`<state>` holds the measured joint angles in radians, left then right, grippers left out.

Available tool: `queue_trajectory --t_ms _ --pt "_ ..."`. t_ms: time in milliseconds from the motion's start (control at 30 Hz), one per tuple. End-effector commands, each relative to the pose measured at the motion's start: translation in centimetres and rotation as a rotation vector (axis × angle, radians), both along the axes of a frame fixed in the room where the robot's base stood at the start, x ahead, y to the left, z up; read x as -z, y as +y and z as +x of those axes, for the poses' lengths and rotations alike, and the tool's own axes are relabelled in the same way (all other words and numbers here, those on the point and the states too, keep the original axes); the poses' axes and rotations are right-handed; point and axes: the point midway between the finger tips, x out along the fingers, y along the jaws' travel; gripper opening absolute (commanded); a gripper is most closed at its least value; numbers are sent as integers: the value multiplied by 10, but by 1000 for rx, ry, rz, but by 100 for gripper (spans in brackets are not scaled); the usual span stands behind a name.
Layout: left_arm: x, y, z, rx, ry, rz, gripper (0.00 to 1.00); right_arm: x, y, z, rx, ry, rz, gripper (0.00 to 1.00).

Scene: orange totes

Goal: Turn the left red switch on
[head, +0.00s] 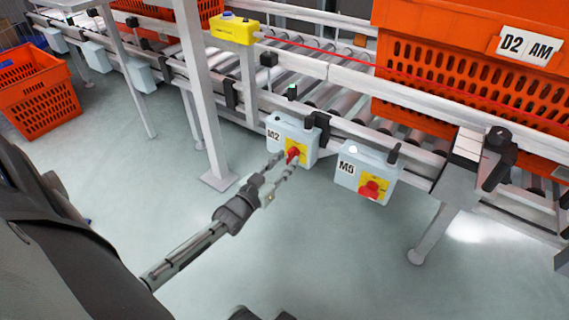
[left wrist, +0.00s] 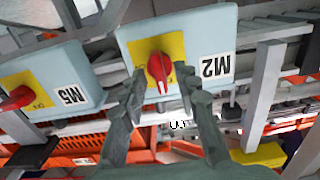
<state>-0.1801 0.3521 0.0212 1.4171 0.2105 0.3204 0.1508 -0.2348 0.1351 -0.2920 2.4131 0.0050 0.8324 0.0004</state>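The left red switch (head: 293,155) is a rotary knob on a yellow plate on the grey box marked M2 (head: 276,131). It also shows in the left wrist view (left wrist: 158,68), with its handle standing roughly vertical in that picture. My left gripper (head: 283,167) is open in front of it. In the left wrist view the fingertips (left wrist: 160,88) are apart, one on each side below the knob. I cannot tell whether they touch it. The other red switch (head: 370,189) sits on the box marked M5 (left wrist: 70,96), to the right in the head view.
Both boxes hang on the front rail of a roller conveyor (head: 340,85). An orange tote (head: 450,75) stands on it at the right. A white post (head: 198,90) rises left of the M2 box. Another orange tote (head: 40,95) is at far left. The floor in front is clear.

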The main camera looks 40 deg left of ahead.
Motion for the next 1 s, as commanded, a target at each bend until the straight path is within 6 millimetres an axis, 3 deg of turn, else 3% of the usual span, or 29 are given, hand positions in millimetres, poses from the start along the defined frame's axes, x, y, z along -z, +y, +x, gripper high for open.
queue_trajectory --t_ms 200,467,1000 --pt "0 0 0 0 1 0 31 0 0 0 0 -1 0 40" --pt "0 0 0 0 0 0 0 0 0 0 1 3 2 40" --pt "-2 0 0 -1 2 76 0 -3 0 0 -2 7 9 40"
